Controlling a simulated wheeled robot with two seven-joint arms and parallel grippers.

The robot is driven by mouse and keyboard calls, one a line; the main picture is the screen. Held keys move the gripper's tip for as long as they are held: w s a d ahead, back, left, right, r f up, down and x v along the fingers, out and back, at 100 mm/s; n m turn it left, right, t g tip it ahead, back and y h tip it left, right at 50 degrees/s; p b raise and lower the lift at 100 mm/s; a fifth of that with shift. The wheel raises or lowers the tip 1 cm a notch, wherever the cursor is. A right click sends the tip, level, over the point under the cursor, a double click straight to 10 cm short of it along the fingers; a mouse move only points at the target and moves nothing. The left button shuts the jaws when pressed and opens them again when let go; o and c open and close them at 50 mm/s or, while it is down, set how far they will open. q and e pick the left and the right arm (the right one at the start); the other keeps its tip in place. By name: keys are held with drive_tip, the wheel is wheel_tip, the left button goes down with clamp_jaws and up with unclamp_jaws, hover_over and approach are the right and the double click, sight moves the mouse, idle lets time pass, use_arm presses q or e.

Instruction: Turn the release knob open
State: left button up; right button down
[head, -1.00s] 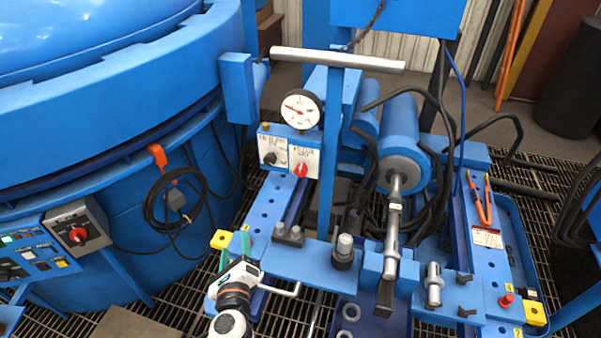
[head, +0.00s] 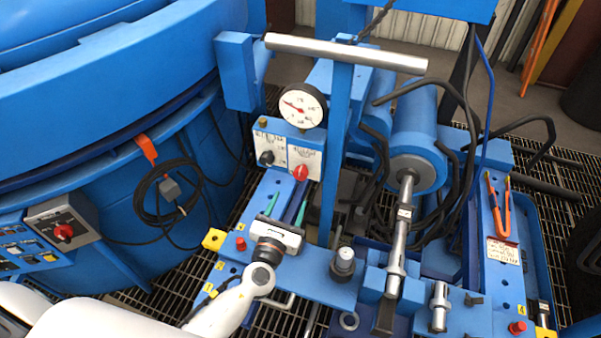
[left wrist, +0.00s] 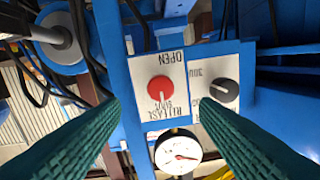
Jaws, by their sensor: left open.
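The red release knob (head: 300,172) sits on a white label plate (head: 304,156) on the blue block below the gauge. My left gripper (head: 286,208) is open, with green fingers on the near side of the knob. In the left wrist view the fingers (left wrist: 160,108) stand apart on either side of the knob, not touching it. My right gripper is out of view.
A black knob (head: 266,158) sits just left of the red one. The dial gauge (head: 303,105) is above. A blue post (head: 337,150) with a silver crossbar (head: 345,53) stands close on the right. Another red knob is on the grey switch box (head: 62,222) at left.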

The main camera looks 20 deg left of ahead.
sight(300, 177)
use_arm(q)
drive_tip(key=w, duration=0.3)
drive_tip(key=shift+w+r, duration=0.15)
drive_tip(key=shift+w, duration=0.25)
drive_tip(key=w, duration=0.4)
drive_tip(key=shift+w, duration=0.75)
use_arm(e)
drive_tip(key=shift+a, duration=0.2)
use_arm(q)
drive_tip(key=shift+c, duration=0.6)
drive_tip(key=shift+f, duration=0.2)
drive_tip(key=c, duration=0.9)
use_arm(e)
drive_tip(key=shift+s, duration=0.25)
